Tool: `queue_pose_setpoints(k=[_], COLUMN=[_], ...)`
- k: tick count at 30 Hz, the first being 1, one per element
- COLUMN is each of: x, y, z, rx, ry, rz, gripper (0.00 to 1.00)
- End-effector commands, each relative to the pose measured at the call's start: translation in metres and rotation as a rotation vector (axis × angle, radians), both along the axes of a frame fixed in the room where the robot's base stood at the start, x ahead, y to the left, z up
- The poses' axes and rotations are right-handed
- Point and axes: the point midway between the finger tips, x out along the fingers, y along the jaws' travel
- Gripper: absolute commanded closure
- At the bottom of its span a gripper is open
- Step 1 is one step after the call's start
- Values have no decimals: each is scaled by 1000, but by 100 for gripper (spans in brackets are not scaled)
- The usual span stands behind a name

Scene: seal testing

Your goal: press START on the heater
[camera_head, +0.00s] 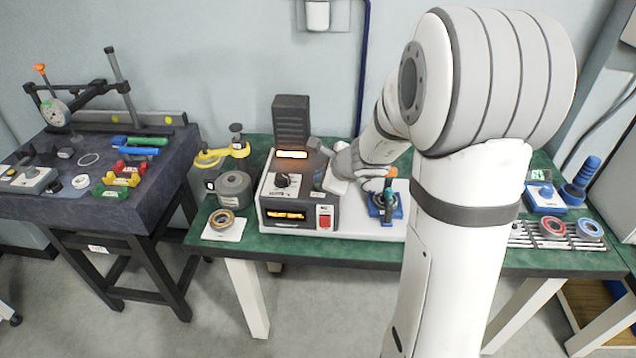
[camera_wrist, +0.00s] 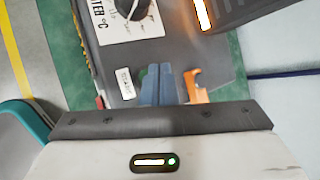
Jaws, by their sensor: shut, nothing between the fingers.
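The heater (camera_head: 285,208) is a grey and white box on the green bench, with a black dial, a lit orange display and a red switch on its front. In the wrist view its face shows the dial (camera_wrist: 128,8) and a small pale button or label (camera_wrist: 125,83) whose lettering I cannot read clearly. My gripper (camera_head: 321,177) is at the heater's right side in the head view. In the wrist view the blue-grey fingers of my gripper (camera_wrist: 161,68) are together and empty, just right of the pale piece. I cannot tell whether they touch the heater.
A dark finned block (camera_head: 291,122) rises behind the heater. A grey pot (camera_head: 233,188) and a ring on a white pad (camera_head: 226,232) stand left. A blue fixture (camera_head: 386,207) stands close right. An orange hooked piece (camera_wrist: 197,88) shows beside my fingers.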

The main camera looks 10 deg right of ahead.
Motion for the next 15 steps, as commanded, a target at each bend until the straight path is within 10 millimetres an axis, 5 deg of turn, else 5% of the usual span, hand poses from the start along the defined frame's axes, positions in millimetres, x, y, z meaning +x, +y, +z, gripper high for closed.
queue_pose_setpoints(k=[15], x=[0], y=[0], z=[16], rx=[0], ry=[-1], rz=[-1], gripper=[100])
